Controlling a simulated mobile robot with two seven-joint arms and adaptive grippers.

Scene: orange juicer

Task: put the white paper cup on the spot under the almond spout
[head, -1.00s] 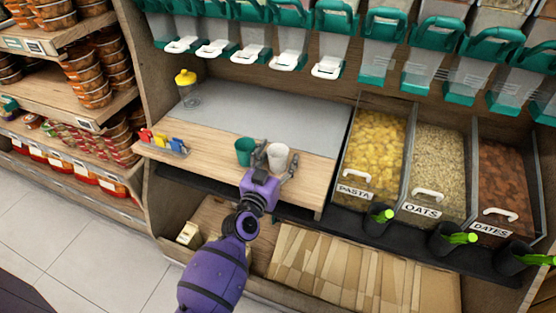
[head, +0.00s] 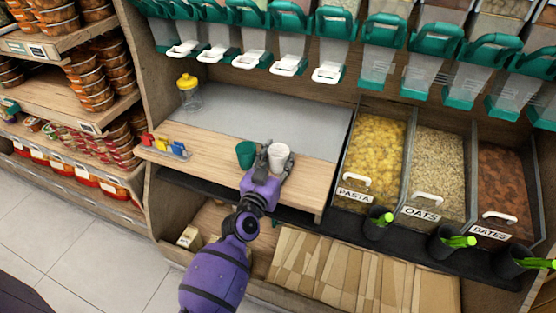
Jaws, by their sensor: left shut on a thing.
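The white paper cup (head: 279,155) stands upright at the front of the wooden counter. My left gripper (head: 275,165) is shut on it, with a finger on each side; the cup's lower part is partly hidden by the gripper. A green cup (head: 246,154) stands just left of it, close to the gripper's left finger. A row of green dispensers with white spouts hangs above the grey counter area; one spout (head: 329,73) is at the right end of the white ones. I cannot read which spout is almond. My right gripper is not in view.
A jar with a yellow lid (head: 189,92) stands at the back left of the grey surface (head: 270,112), which is otherwise clear. Small coloured items (head: 163,146) sit at the counter's left edge. Pasta (head: 373,150), oats and dates bins stand to the right.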

